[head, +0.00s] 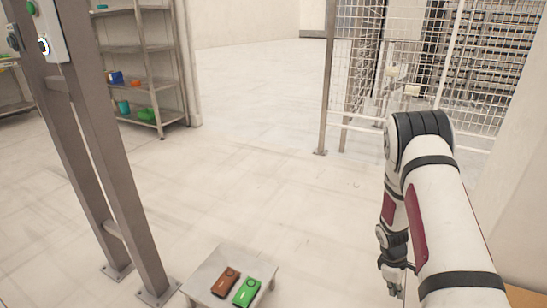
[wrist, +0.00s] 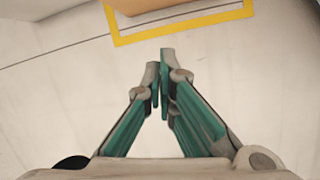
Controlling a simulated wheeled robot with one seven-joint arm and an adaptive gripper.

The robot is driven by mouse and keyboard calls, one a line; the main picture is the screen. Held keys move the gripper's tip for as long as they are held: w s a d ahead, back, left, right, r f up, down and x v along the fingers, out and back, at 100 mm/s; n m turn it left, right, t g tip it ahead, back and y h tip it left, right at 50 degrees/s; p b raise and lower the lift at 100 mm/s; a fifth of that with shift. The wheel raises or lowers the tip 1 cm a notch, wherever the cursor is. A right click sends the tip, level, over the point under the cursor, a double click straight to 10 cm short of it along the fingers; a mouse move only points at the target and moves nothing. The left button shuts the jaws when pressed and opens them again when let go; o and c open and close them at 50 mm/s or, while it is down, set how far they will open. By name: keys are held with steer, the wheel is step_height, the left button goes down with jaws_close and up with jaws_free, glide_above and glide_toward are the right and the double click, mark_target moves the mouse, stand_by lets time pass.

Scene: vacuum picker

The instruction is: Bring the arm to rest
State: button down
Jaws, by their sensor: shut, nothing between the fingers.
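My arm (head: 445,215) reaches forward on the right of the head view and bends down at its far end. My gripper (head: 394,290) hangs low there, apart from everything around it. In the wrist view my gripper (wrist: 160,75) shows its teal fingers with the tips together and nothing between them. Below it in the wrist view is bare pale floor.
A small low table (head: 206,287) at the bottom centre bears a brown item (head: 226,281) and a green item (head: 246,292). Grey posts (head: 112,180) stand left, shelves (head: 146,60) behind, a mesh fence (head: 360,60) back right. A yellow floor line (wrist: 185,30) shows in the wrist view. The middle floor is clear.

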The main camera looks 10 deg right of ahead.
steer(key=s+a+r+m, duration=0.2)
steer(key=a+r, duration=0.3)
steer(key=r, duration=0.6)
steer(key=s+a+r+m+t+y, duration=0.15)
steer(key=a+r, duration=0.25)
steer(key=r, duration=0.7)
steer(key=s+a+r+m+g+h, duration=0.15)
steer(key=a+r, duration=0.35)
steer(key=r, duration=0.5)
steer(key=s+a+r+m+t+y, duration=0.1)
steer(key=s+a+r, duration=0.3)
steer(key=s, duration=0.5)
steer(key=s+a+r+m+y, duration=0.15)
steer(key=s+a+r, duration=0.25)
steer(key=s, duration=0.5)
steer(key=s+a+r+m+t+y, duration=0.1)
steer(key=s+a+r, duration=0.3)
steer(key=s, duration=0.5)
step_height(320, 180, up, 31)
steer(key=t+p, duration=0.3)
steer(key=p, duration=2.6)
steer(key=shift+w+t+p, duration=0.15)
steer(key=shift+t+p, duration=0.25)
steer(key=shift+d+f+h, duration=0.1)
steer(key=shift+h, duration=0.15)
